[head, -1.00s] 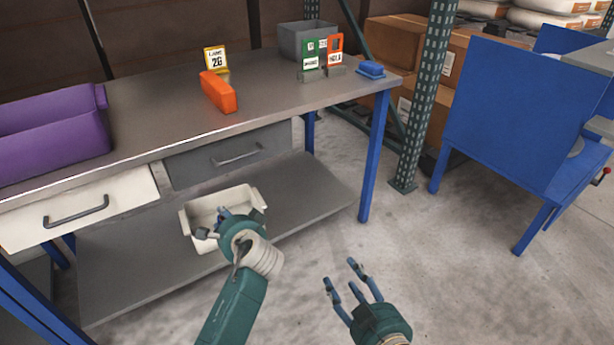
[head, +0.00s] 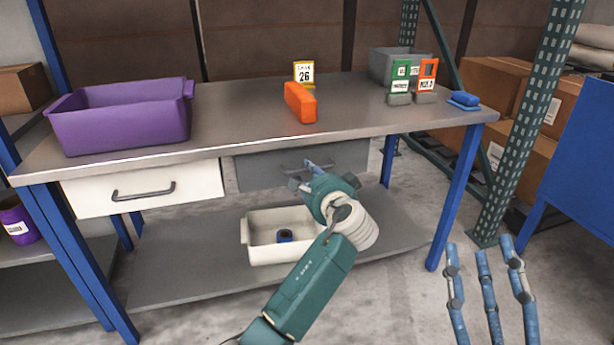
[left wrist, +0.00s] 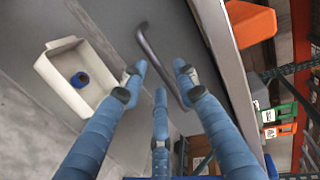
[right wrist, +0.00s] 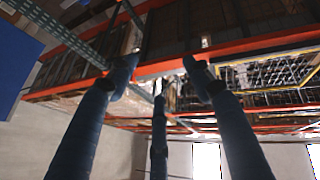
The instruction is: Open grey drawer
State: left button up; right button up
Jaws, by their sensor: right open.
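The grey drawer (head: 258,172) is shut under the bench top, right of a white drawer (head: 150,190). Its dark bar handle (head: 318,167) is partly hidden by my left gripper (head: 312,172) in the head view. In the left wrist view the handle (left wrist: 160,60) runs between the spread fingers of my left gripper (left wrist: 160,80), close to the fingertips; I cannot tell whether they touch it. My left gripper is open. My right gripper (head: 484,255) is open and empty, right of the bench; its fingers (right wrist: 158,80) point at racking in the right wrist view.
On the bench top (head: 230,125) are a purple bin (head: 120,125), an orange block (head: 300,103), a grey bin (head: 385,66), sign holders and a blue object (head: 463,99). A white tray (head: 257,222) with a blue roll (head: 285,236) sits on the lower shelf.

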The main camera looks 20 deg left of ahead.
pick_arm(q)
jog(key=shift+b+x, duration=0.3)
jog(key=shift+x, duration=1.2)
pick_arm(e)
jog(key=shift+s+d+r+t+y, duration=0.1)
jog(key=shift+s+r+t+y, duration=0.05)
jog(key=shift+s+r+t, duration=0.45)
jog(key=shift+s+r+t+y, duration=0.1)
jog(key=shift+s+r+t, duration=0.2)
jog(key=shift+r, duration=0.5)
jog(key=shift+s+d+r+t+y, duration=0.15)
jog(key=shift+s+r+t, duration=0.25)
jog(key=shift+s+r, duration=0.25)
jog(key=shift+w+a, duration=0.1)
pick_arm(q)
grip_shut()
